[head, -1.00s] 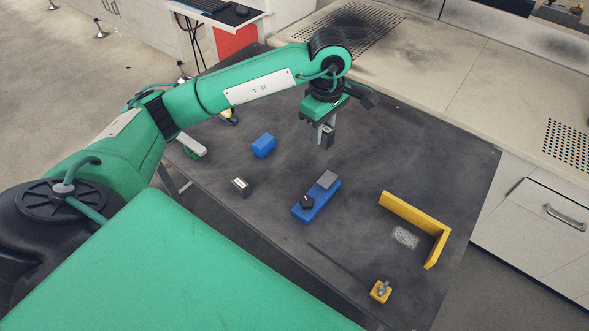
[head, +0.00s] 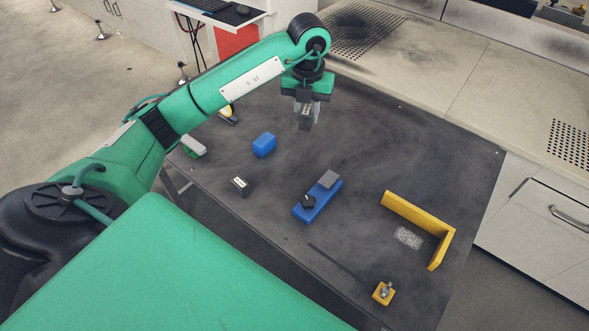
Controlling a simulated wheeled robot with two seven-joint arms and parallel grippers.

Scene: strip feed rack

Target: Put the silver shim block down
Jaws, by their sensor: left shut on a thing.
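My left gripper (head: 305,122) is above the far part of the dark table, pointing down and shut on a small grey block with a pale label (head: 306,111). I take this block to be the silver shim block; the fingers hide part of it. It appears held clear of the table top. A blue fixture (head: 302,213) lies mid-table, with a plain grey block (head: 328,179) at its far end and a black knob (head: 308,201) at its near end. My right gripper is not in view.
On the dark table (head: 400,150) are a blue block (head: 264,144), a dark labelled block (head: 240,187), a yellow L-shaped fence (head: 417,221) by a speckled patch (head: 408,237), and a yellow piece with a metal knob (head: 383,293). Table around and right of the gripper is clear.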

